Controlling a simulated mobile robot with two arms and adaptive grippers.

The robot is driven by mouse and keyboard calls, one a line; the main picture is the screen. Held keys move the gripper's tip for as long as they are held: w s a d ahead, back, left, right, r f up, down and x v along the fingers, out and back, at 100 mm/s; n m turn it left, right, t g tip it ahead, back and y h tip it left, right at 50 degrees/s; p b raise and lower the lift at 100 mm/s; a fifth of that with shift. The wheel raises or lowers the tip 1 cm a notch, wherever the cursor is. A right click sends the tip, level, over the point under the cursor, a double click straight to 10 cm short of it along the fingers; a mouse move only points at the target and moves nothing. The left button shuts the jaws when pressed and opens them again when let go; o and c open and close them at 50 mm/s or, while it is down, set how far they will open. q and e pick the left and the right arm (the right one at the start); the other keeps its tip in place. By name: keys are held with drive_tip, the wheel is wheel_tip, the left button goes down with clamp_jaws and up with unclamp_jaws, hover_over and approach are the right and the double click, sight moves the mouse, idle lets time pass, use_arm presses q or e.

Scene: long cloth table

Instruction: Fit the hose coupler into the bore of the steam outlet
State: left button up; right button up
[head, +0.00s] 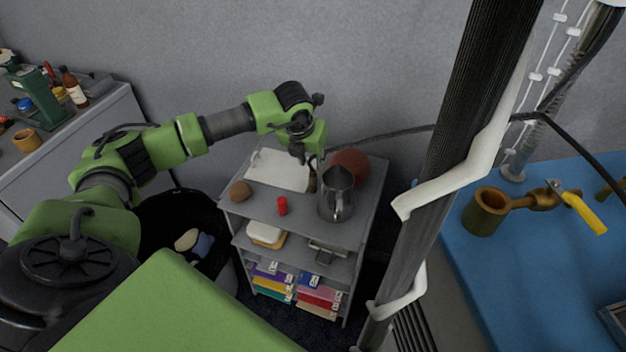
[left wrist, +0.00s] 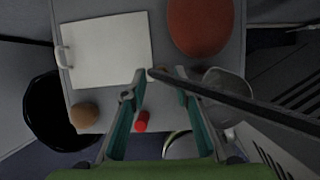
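My left gripper (head: 311,159) is low over the top of the grey shelf unit, pointing down. In the left wrist view its two fingers (left wrist: 161,76) stand apart. A small brownish piece, seemingly the hose coupler (head: 312,181), is just below the fingertips; it is mostly hidden. A black hose (head: 385,136) runs from there to the right; in the left wrist view the hose (left wrist: 245,104) crosses in front of one finger. The bronze steam outlet (head: 484,213), with an open round bore facing up, is on the blue table at right. My right gripper is not in view.
A dark ribbed column (head: 455,130) stands between shelf and blue table.

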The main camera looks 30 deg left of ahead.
sight(313, 172)
use_arm(q)
drive_tip(key=shift+s+d+p+x, duration=0.15)
drive_tip(key=shift+p+x, duration=0.1)
drive_tip(key=shift+x, duration=0.75)
drive_tip(key=shift+s+p+x, duration=0.15)
drive_tip(key=shift+p+x, duration=0.05)
drive_tip(key=shift+x, duration=0.75)
drive_tip(key=shift+s+d+p+x, duration=0.15)
drive_tip(key=shift+p+x, duration=0.1)
drive_tip(key=shift+x, duration=0.75)
drive_tip(key=shift+a+f, duration=0.1)
drive_tip(key=shift+f, duration=0.05)
clamp_jaws()
